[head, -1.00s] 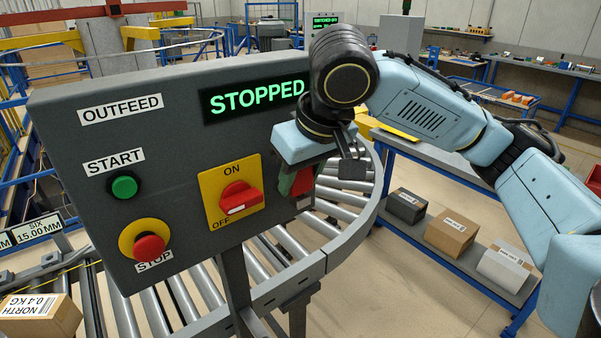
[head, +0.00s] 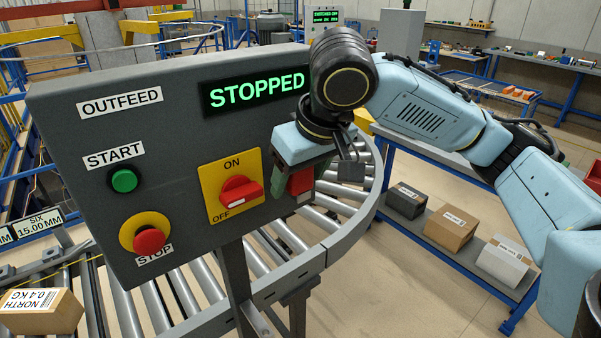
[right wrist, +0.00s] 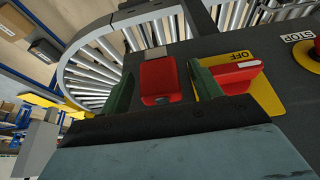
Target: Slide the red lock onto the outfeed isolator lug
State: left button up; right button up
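The red lock (head: 301,180) is at the lower right edge of the grey outfeed panel (head: 175,225), beside the yellow-backed red isolator switch (head: 240,191). My right gripper (head: 291,182) is around the lock. In the right wrist view the lock (right wrist: 158,79) stands between the two green fingers (right wrist: 161,90), with a gap on each side, so the gripper is open. The isolator switch handle (right wrist: 232,75) is just beyond the right finger. The lug is not clearly visible, and I cannot tell whether the lock is seated on it. My left gripper is out of view.
The panel display (head: 257,92) reads STOPPED. The green start button (head: 124,180) and red stop button (head: 149,241) are on the left. The roller conveyor (head: 345,225) curves below and behind the panel. Cartons (head: 450,228) sit on a shelf at right.

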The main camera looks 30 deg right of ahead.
jog(key=p+v, duration=0.1)
jog(key=v, duration=1.2)
jog(key=shift+r+p, duration=0.2)
jog(key=shift+p, duration=0.1)
